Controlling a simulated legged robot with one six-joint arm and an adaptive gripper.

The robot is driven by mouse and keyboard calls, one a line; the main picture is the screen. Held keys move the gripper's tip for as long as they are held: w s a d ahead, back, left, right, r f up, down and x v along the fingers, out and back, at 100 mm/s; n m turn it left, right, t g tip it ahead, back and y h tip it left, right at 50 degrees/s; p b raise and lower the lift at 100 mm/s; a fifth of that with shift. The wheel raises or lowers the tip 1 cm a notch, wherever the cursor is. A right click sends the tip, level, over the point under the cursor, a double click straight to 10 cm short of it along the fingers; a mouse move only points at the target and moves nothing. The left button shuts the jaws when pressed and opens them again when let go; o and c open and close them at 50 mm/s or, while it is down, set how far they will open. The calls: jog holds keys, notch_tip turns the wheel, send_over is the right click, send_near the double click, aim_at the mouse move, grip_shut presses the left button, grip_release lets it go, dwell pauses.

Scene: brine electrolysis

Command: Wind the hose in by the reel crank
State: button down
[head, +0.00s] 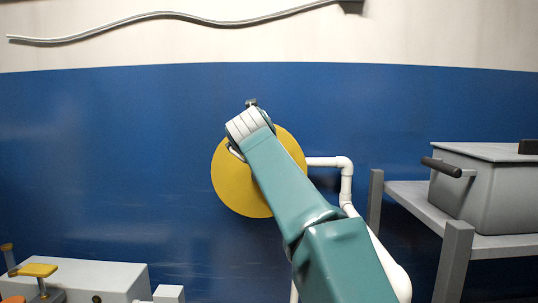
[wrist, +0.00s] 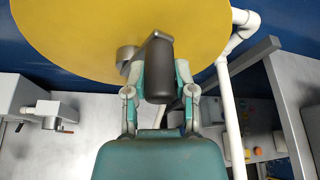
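The reel shows as a yellow disc (head: 232,183) in front of the blue wall in the head view, partly covered by my arm. It fills the top of the wrist view (wrist: 80,35). The crank has a grey metal arm (wrist: 127,58) by the disc and a dark cylindrical handle (wrist: 159,72). My gripper (wrist: 160,75) has its two fingers on either side of this handle, close against it, and appears shut on it. In the head view, my arm hides most of the gripper, near the disc's upper edge. I cannot make out the hose for certain.
White pipe (head: 346,180) runs right of the reel and down. A grey rack (head: 455,255) at the right bears a grey lidded box (head: 485,185). A pale box (head: 85,280) stands at lower left. A wavy grey line (head: 170,14) runs along the upper wall.

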jog(key=shift+f+m, duration=0.3)
jog(key=shift+f, duration=0.05)
jog(key=shift+d+y, duration=0.3)
jog(key=shift+d, duration=0.2)
jog(key=shift+a, duration=0.1)
jog(key=shift+c, duration=2.1)
grip_release()
jog(key=shift+w, duration=0.1)
jog(key=shift+r, duration=0.1)
jog(key=shift+s+r, duration=0.1)
jog(key=shift+s, duration=0.25)
jog(key=v, duration=1.1)
jog(key=shift+a, duration=0.1)
